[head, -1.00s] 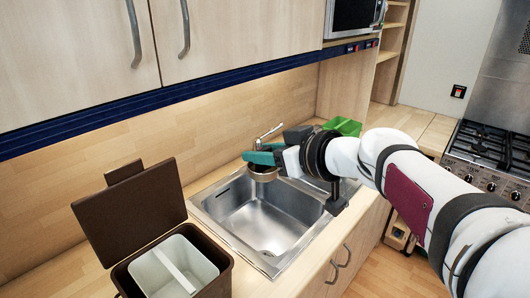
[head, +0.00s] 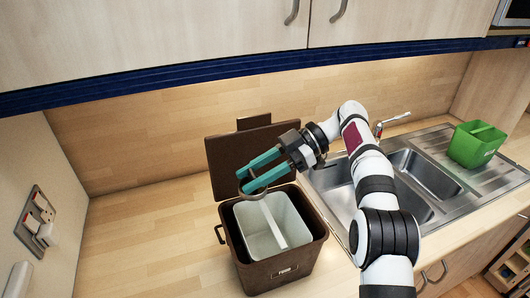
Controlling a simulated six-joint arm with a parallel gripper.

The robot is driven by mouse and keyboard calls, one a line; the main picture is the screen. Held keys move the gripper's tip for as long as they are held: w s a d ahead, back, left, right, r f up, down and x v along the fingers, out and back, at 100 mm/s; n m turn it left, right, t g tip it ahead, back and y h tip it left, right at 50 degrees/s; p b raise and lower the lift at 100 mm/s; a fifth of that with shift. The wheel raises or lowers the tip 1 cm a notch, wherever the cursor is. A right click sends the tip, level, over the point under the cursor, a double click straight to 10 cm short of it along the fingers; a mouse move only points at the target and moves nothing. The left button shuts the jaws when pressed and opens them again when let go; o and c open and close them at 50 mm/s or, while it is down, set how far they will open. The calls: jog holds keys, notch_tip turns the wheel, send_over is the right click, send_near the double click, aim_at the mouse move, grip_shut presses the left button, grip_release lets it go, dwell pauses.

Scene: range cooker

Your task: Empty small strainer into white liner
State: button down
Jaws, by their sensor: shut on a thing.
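The white liner (head: 248,232) sits inside the brown bin (head: 312,252), open at the top, with a pale bar across it. My gripper (head: 246,179), with teal fingers, is above the bin's back left part. It is shut on the small strainer (head: 252,196), which shows as a thin dark curved rim at the fingertips. The strainer is over the liner's back edge and looks tilted. Its contents cannot be made out.
The bin's brown lid (head: 229,160) stands open behind my gripper. The steel sink (head: 422,178) with its tap lies to the right, and a green caddy (head: 473,148) stands on the drainer. The wooden counter (head: 145,240) left of the bin is clear.

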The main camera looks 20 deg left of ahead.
jog(key=shift+s+d+f+n+t, duration=0.1)
jog(key=shift+s+f+n+t, duration=0.25)
jog(key=shift+n+t, duration=0.3)
notch_tip(320, 180, down, 10)
jog(key=n+t+y, duration=0.5)
jog(key=n+t, duration=0.7)
jog(key=t, duration=0.2)
jog(key=shift+y, duration=0.4)
jog(key=shift+s+r, duration=0.1)
